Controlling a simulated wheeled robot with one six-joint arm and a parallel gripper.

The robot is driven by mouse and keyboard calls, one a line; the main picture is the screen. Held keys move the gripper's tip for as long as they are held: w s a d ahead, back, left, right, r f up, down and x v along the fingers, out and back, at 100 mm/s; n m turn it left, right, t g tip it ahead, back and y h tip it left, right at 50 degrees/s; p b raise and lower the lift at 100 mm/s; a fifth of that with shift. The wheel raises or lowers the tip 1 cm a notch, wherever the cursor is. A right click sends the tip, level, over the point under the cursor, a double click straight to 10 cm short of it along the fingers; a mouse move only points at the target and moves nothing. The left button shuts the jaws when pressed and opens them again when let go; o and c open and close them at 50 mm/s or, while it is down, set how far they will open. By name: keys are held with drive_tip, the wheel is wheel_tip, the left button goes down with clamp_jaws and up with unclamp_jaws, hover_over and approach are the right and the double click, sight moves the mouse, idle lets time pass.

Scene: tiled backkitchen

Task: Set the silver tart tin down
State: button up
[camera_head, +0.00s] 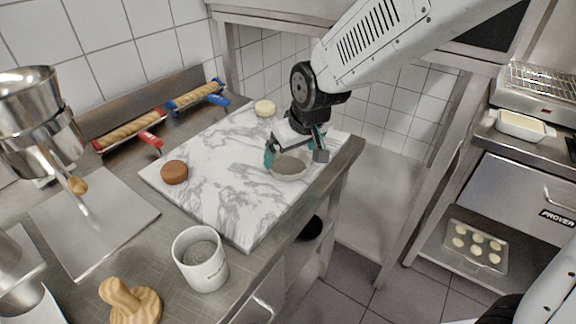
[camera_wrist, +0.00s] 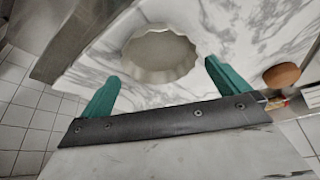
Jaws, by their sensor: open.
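The silver tart tin (camera_head: 291,168) has a fluted rim and lies on the white marble board (camera_head: 216,214), near its right edge. In the wrist view the tin (camera_wrist: 158,54) lies flat on the marble, just beyond my fingertips. My gripper (camera_head: 294,157) is above and beside the tin, with green fingers spread. In the wrist view the gripper (camera_wrist: 162,82) is open and nothing is between its fingers. Whether a finger touches the rim I cannot tell.
A brown round cake (camera_head: 174,172) and a pale round (camera_head: 264,108) sit on the board. A white mug (camera_head: 201,259) and a wooden press (camera_head: 130,301) stand in front. The counter edge drops off right of the board.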

sight(286, 165)
drive_tip(key=x, duration=0.3)
drive_tip(key=shift+f, duration=0.1)
drive_tip(key=c, duration=0.7)
drive_tip(key=shift+c, duration=0.2)
